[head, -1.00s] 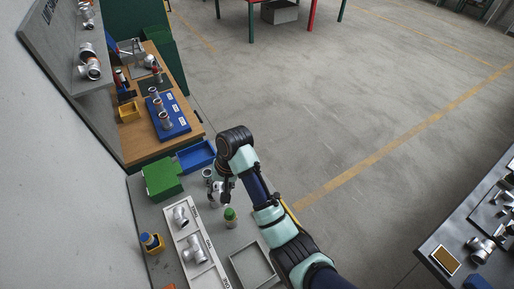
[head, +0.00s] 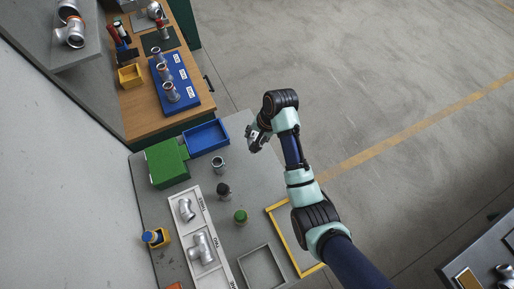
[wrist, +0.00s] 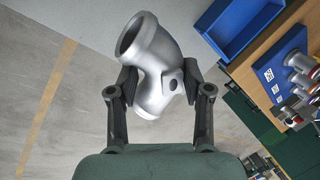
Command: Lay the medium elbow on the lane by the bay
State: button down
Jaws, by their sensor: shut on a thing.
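My gripper (head: 254,140) is shut on a silver elbow, which shows clearly in the wrist view (wrist: 150,62). The jaws (wrist: 157,92) grip it around its lower half, and its wide open end points up and left. In the head view the gripper hangs near the right edge of the grey table, the elbow partly hidden by it. A white labelled board (head: 222,262) lies on the table with marked sections, one labelled TWO. It bears a smaller silver fitting (head: 185,209) and a larger one (head: 202,248). I cannot tell which part is the bay.
A green box (head: 166,163) and a blue bin (head: 206,138) stand at the table's back. A silver fitting (head: 218,164), a dark-capped bottle (head: 223,190) and a green-capped one (head: 240,216) stand mid-table. A grey tray (head: 245,262) and yellow-edged area (head: 275,208) lie in front.

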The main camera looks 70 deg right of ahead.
notch_tip(320, 180, down, 13)
jog(key=b, duration=0.3)
jog(key=shift+d, duration=0.1)
jog(key=shift+r, duration=0.15)
jog(key=c, duration=0.9)
grip_release()
jog(key=shift+f, duration=0.2)
jog(key=shift+c, duration=0.2)
jog(key=o, duration=0.5)
jog(key=shift+c, duration=0.2)
jog(key=p+v, duration=0.3)
jog(key=v, duration=0.9)
jog(key=shift+r+p, duration=0.15)
jog(key=shift+p, duration=0.15)
